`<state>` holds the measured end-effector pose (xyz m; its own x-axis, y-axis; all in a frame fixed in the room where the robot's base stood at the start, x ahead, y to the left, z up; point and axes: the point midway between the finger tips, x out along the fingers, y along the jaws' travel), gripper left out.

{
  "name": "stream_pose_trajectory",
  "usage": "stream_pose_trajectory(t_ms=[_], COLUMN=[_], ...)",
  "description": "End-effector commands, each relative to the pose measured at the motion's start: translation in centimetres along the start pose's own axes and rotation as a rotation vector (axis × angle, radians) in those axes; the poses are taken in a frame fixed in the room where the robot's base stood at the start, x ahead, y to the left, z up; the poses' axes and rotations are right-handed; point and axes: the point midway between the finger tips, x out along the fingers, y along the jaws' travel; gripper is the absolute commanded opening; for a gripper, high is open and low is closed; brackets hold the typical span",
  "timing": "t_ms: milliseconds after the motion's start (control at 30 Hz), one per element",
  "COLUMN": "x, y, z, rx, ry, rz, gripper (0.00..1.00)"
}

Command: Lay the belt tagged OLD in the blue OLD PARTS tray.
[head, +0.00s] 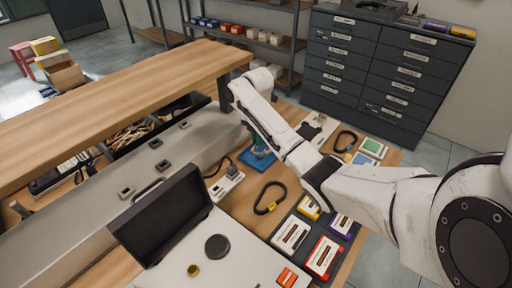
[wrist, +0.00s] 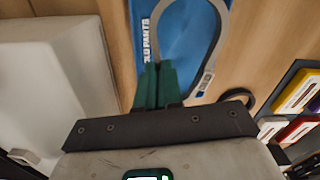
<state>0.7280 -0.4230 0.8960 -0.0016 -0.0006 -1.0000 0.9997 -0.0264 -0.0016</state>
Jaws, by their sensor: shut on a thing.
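In the wrist view, my gripper (wrist: 156,66) has its green fingers together on the left side of a grey belt (wrist: 219,40). The belt forms an open loop, with a small pale tag (wrist: 205,82) low on its right side; I cannot read the tag. The blue tray (wrist: 182,40), with white lettering ending in "PARTS", lies under the loop. The belt's right side reaches about the tray's right edge; I cannot tell whether it touches the tray. In the head view, the blue tray (head: 257,158) shows beneath my wrist, which hides the fingers and most of the belt.
Black belts lie on the wooden bench, one near the middle (head: 270,198) and one farther back (head: 345,141). A dark tray with coloured boxes (head: 291,235) is at the front. A grey machine housing (head: 150,160) and its open dark lid (head: 165,215) stand left of the tray.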

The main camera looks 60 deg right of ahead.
Motion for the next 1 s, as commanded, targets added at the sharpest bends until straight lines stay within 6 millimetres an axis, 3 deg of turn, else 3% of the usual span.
stream_pose_trajectory(t_ms=[300, 700, 833, 1000], x=[3.4, 4.0, 4.0, 3.9], y=[0.4, 0.5, 0.5, 0.5], z=[0.0, 0.0, 0.0, 0.0], rx=[0.001, 0.000, 0.000, 0.000], ry=[0.001, 0.000, 0.000, 0.000], rz=[-0.001, 0.000, 0.000, 0.000], gripper=[0.00, 0.00, 0.16, 0.16])
